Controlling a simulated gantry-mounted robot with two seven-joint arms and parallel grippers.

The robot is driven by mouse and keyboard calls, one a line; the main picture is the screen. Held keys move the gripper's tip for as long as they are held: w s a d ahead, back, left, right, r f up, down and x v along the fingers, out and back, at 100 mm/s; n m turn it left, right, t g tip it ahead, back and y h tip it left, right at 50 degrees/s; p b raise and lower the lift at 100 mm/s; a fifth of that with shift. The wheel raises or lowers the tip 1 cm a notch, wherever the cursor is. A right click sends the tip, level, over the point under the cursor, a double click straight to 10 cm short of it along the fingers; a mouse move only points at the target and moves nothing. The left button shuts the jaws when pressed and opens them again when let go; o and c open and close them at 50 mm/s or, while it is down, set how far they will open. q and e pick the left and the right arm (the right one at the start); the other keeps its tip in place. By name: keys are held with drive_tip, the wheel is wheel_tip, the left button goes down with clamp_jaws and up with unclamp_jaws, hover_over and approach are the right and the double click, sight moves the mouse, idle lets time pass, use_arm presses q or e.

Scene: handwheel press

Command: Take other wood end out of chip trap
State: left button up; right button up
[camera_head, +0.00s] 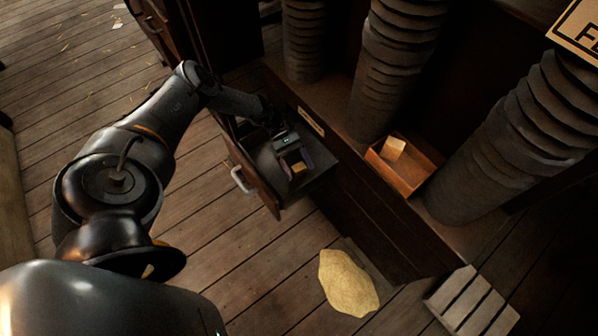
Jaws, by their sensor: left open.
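The chip trap looks to be the open dark drawer (322,178) pulled out of the cabinet, with a pale metal handle (241,180) on its front. A small yellowish wood end (298,168) shows inside it. My left gripper (297,167) reaches down into the drawer from above, its two fingers open on either side of the wood end. I cannot tell whether the fingers touch it. Another pale wood end (394,146) leans in a small open wooden box (405,184) on the cabinet ledge. My right gripper is out of view.
Tall ribbed dark columns (395,70) stand behind the drawer and beside the wooden box. A slatted wooden piece (471,303) is at the lower right. The floor left of the drawer is mostly clear.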

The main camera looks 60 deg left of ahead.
use_arm(q)
drive_tip(key=shift+d+f, duration=0.1)
drive_tip(key=shift+d, duration=0.1)
drive_tip(key=c, duration=1)
drive_tip(key=shift+c, duration=0.2)
